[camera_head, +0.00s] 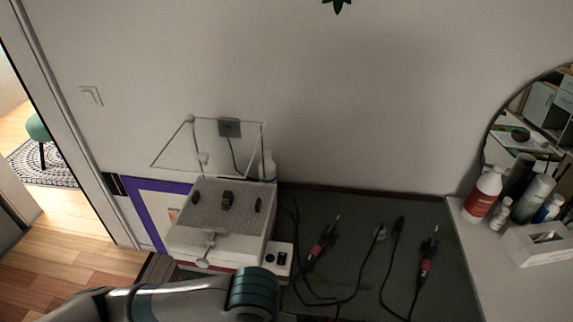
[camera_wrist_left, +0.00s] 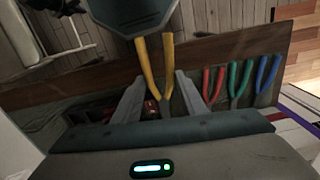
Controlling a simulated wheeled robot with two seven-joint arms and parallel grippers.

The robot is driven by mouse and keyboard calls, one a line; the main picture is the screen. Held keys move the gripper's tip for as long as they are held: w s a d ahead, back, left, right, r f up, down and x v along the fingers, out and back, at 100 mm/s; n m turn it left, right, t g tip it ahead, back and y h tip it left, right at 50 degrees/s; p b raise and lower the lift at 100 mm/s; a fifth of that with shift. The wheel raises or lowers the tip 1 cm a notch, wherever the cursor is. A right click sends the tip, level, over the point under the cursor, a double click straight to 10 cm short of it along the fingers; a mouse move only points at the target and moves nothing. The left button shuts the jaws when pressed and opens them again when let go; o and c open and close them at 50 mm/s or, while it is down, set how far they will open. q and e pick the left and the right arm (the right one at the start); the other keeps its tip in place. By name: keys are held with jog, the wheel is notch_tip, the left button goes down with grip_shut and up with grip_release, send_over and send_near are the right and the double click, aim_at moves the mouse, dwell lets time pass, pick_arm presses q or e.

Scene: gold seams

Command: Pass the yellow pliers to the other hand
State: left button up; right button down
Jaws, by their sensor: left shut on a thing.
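The yellow pliers (camera_wrist_left: 148,68) show in the left wrist view, with two yellow handles pointing up and their joint low between my fingers. My left gripper (camera_wrist_left: 160,92) is shut on them; the exact contact is hard to see. Red (camera_wrist_left: 212,84), green (camera_wrist_left: 240,80) and blue pliers (camera_wrist_left: 267,74) stand in a row to the right. In the head view my left arm enters from the lower left, its gripper out of frame.
In the head view a white box with a perforated top (camera_head: 215,212) stands on the bench. Two red-handled tools with cables (camera_head: 322,247) lie on the dark mat (camera_head: 360,215). Bottles (camera_head: 484,193) and a tissue box (camera_head: 535,246) stand at the right, by a round mirror.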

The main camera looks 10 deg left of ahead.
pick_arm(q)
jog(key=w+a+r+n+b, duration=0.1)
jog(key=w+a+r+b, duration=0.2)
jog(key=w+a+r, duration=0.9)
jog(key=shift+w+r, duration=0.35)
jog(key=shift+r, duration=0.2)
jog(key=w+d+r+m, duration=0.1)
jog(key=d+r, duration=0.1)
jog(key=d, duration=1)
jog(key=w+d+r, duration=0.1)
jog(key=d+r, duration=0.1)
jog(key=d, duration=1.1)
jog(key=shift+d+m, duration=0.3)
jog(key=shift+m, duration=0.1)
